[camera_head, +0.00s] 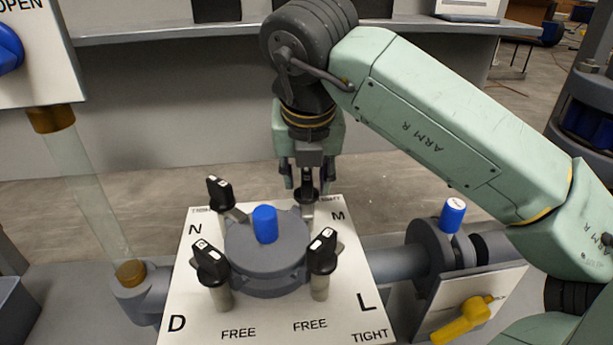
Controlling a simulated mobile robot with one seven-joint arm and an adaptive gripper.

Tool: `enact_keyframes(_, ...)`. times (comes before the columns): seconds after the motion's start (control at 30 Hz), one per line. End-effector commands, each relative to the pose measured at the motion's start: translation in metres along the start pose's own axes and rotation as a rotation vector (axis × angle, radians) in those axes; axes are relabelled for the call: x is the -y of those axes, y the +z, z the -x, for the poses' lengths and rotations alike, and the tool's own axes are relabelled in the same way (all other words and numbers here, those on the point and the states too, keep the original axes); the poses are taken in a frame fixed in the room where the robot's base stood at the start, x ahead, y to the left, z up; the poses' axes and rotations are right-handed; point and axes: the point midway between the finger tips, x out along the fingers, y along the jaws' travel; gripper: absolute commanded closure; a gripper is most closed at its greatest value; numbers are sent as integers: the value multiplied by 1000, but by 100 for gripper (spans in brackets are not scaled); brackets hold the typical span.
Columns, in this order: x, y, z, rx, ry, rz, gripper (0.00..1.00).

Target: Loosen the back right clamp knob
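The back right clamp knob (308,197) is black and stands on a grey post near the letter M, at the back right of the white plate (184,290). My gripper (307,183) points down directly over it. Its two dark fingers are apart, one on each side of the knob top, with visible gaps. I cannot tell how deep the fingers reach around it. The arm's wrist hides nothing of the knob's lower part, but the knob's marking is too small to read.
Other black knobs stand at back left (219,193), front left (211,262) and front right (321,250), around a grey round lid (265,270) with a blue peg (265,224). A pipe with a blue-capped valve (452,216) and a yellow lever (467,321) lie right. A clear tube (95,195) stands left.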

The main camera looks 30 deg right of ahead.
Motion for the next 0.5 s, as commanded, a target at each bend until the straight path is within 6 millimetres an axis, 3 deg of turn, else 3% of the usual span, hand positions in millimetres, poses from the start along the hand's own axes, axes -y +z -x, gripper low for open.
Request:
enact_keyframes(0.23, 0, 0, 0, 0, 1, 1, 66)
enact_keyframes(0.5, 0, 0, 0, 0, 1, 1, 84)
